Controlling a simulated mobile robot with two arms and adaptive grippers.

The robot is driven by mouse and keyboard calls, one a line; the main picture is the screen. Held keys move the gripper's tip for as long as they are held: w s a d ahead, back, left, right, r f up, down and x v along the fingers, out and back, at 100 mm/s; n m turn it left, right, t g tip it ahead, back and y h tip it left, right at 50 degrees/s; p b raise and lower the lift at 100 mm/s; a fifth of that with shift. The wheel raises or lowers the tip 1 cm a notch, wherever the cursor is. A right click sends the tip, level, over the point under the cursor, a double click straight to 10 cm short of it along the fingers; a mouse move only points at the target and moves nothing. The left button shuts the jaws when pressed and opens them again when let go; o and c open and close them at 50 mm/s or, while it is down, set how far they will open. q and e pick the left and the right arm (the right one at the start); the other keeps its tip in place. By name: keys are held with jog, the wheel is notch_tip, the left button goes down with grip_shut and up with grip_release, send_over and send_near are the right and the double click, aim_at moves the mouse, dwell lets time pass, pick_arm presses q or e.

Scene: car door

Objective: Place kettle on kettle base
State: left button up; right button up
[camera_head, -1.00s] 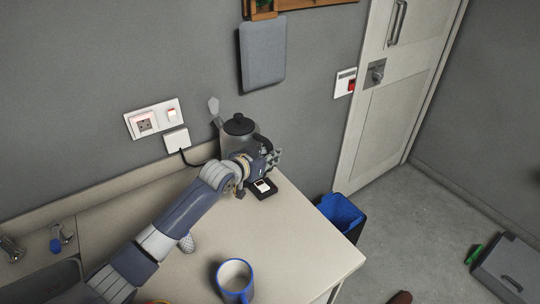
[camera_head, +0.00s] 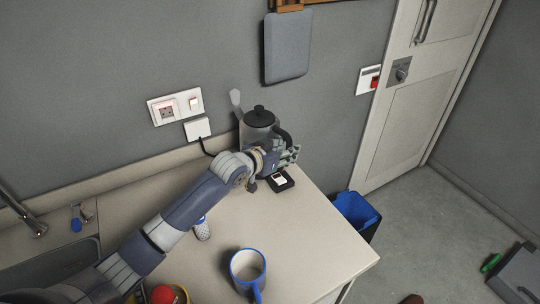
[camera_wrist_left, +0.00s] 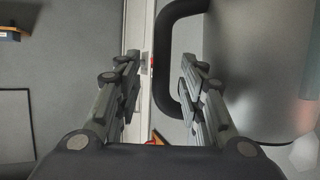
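The kettle (camera_head: 252,134), grey with a black lid and black handle, stands upright at the back of the counter against the wall. My left gripper (camera_head: 292,152) is at the handle side of the kettle, and my arm hides its lower part. In the left wrist view my left gripper (camera_wrist_left: 159,62) is open, its two fingers apart with the black kettle handle (camera_wrist_left: 163,75) between or just beyond them. The kettle body (camera_wrist_left: 255,60) fills the right side there. I cannot make out a kettle base for certain; the area under the kettle is hidden. My right gripper is not in view.
A small black box with a white top (camera_head: 281,181) lies just below my left gripper. A blue-rimmed mug (camera_head: 247,265) stands near the counter's front. A cord runs from the wall plug (camera_head: 197,128) behind my arm. A blue-lined bin (camera_head: 357,212) stands beyond the counter's right edge.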

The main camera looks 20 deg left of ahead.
pick_arm(q)
jog(key=b+v, duration=0.1)
jog(key=v, duration=0.8)
jog(key=shift+s, duration=0.3)
jog(key=shift+a+r, duration=0.1)
